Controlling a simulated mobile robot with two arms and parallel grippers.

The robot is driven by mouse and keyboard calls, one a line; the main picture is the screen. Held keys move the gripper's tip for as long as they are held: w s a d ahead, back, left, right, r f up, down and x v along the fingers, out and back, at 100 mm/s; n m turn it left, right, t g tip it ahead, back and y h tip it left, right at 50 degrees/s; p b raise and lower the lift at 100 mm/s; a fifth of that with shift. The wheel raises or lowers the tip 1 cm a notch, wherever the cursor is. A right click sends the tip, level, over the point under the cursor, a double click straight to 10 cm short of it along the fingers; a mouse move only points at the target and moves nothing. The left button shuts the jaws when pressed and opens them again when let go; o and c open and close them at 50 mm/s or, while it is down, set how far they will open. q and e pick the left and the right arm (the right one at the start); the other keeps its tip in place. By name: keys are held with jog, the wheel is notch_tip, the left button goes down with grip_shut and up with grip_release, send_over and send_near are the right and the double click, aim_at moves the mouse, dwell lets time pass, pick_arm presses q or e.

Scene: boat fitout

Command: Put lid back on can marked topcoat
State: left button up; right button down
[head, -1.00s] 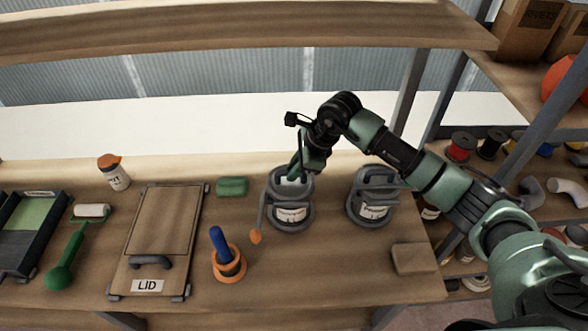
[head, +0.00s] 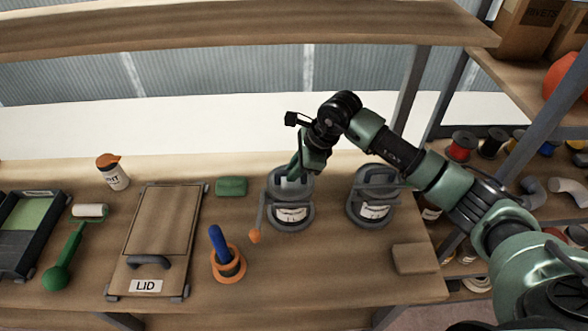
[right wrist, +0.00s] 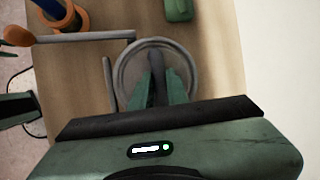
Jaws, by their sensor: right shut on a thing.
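A grey can (head: 291,222) with a white label stands in the middle right of the bench in the head view; its lettering is too small to read. My right gripper (head: 291,173) is at its top. In the right wrist view, the right gripper (right wrist: 157,82) is shut on a grey upright handle, seemingly that of the round grey lid (right wrist: 128,68). The lid lies over the can's mouth; I cannot tell whether it is fully seated. A second grey can (head: 373,212) with a handled top stands to the right.
A rod with an orange end (head: 254,237) is beside the can. Nearby are a green block (head: 231,186), a blue-handled tool in an orange ring (head: 228,265), a wooden block (head: 414,258) and a board marked LID (head: 163,216). An overhead shelf (head: 240,25) spans the back.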

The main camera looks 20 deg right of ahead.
jog(key=shift+f+b, duration=0.1)
jog(key=shift+b, duration=0.35)
dwell(0.3)
jog(key=c, duration=0.8)
grip_release()
jog(key=shift+c, duration=0.2)
jog(key=shift+r+p, duration=1.6)
jog(key=shift+r, duration=1.95)
jog(key=shift+c, duration=0.2)
